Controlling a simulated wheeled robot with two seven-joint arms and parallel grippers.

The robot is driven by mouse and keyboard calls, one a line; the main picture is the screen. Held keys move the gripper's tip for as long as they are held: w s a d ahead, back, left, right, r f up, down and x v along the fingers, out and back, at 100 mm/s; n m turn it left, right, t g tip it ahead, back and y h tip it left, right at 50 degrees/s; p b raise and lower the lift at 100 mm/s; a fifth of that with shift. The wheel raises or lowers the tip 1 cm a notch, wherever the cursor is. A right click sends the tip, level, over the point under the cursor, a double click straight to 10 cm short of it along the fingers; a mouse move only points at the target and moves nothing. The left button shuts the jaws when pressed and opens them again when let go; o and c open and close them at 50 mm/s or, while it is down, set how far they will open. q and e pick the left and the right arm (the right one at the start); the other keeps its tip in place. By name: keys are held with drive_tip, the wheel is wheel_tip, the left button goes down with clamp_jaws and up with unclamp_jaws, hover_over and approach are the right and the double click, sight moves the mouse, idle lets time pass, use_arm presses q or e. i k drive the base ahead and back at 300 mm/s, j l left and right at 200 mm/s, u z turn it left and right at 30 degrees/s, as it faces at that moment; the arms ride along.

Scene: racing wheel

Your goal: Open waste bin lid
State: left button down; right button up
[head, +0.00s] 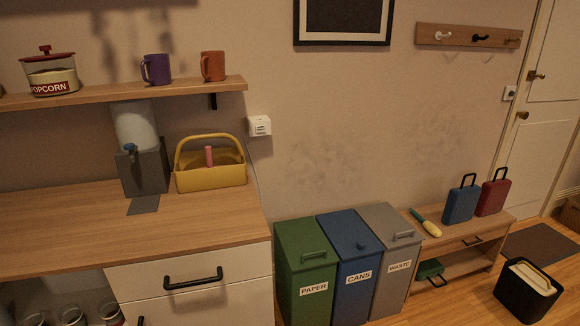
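The waste bin (393,272) is the grey bin at the right end of a row of three, against the wall. Its label reads WASTE. Its grey lid (388,220) is shut and has a bar handle (403,235) near its front right. Neither of my grippers shows in the head view, so their state and distance from the bin cannot be seen.
A blue CANS bin (357,285) and a green PAPER bin (306,285) stand left of it. A wooden bench (468,255) with small cases stands close on its right. A counter (215,225) is at left. A black basket (525,292) sits on the floor.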

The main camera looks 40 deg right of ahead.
sight(393, 230)
drive_tip(key=z, duration=1.85)
drive_tip(key=i+l+u, duration=0.1)
drive_tip(key=u, duration=0.65)
drive_tip(key=i+l+u, duration=0.2)
drive_tip(key=l, duration=0.2)
drive_tip(key=i+l+u, duration=0.25)
drive_tip(key=l, duration=0.15)
drive_tip(key=l+u, duration=0.2)
drive_tip(key=l, duration=0.25)
drive_tip(key=i+l+u, duration=0.2)
drive_tip(key=l, duration=0.25)
drive_tip(key=k, duration=0.05)
